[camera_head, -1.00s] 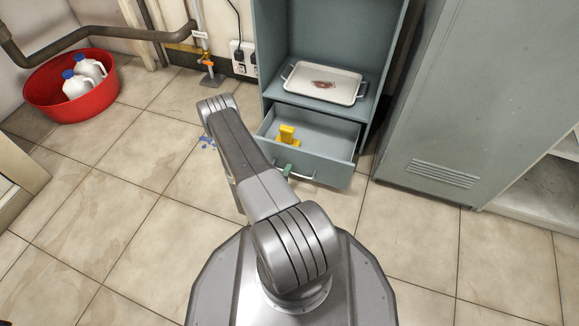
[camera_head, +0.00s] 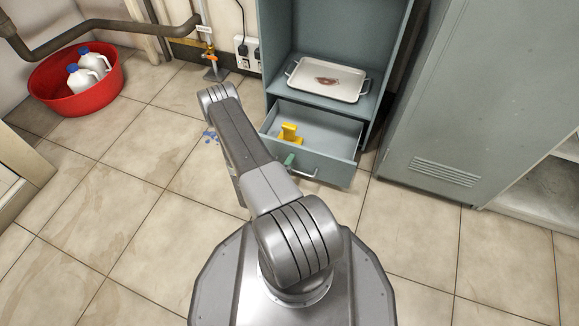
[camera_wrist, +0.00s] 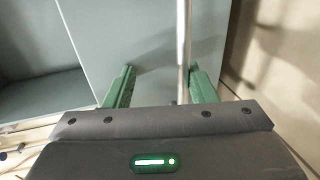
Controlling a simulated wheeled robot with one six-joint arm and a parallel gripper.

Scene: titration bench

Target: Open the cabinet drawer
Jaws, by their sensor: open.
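The grey-blue cabinet drawer (camera_head: 325,165) stands partly pulled out, with its inside showing in the head view. Its metal handle (camera_head: 304,173) is on the front face. My gripper (camera_head: 289,160) is mostly hidden behind my arm there; a green fingertip shows by the handle. In the wrist view, my gripper (camera_wrist: 162,73) is open, its two green fingers apart. The handle bar (camera_wrist: 183,45) lies between them, closer to the right finger. The drawer front (camera_wrist: 130,30) is just beyond the left finger. I cannot tell whether either finger touches the handle.
A yellow object (camera_head: 291,135) lies in the drawer. A white tray (camera_head: 328,79) sits on the shelf above. A grey locker (camera_head: 470,110) stands at the right. A red basin (camera_head: 75,95) with white jugs is at the far left. Floor to the left is mostly clear.

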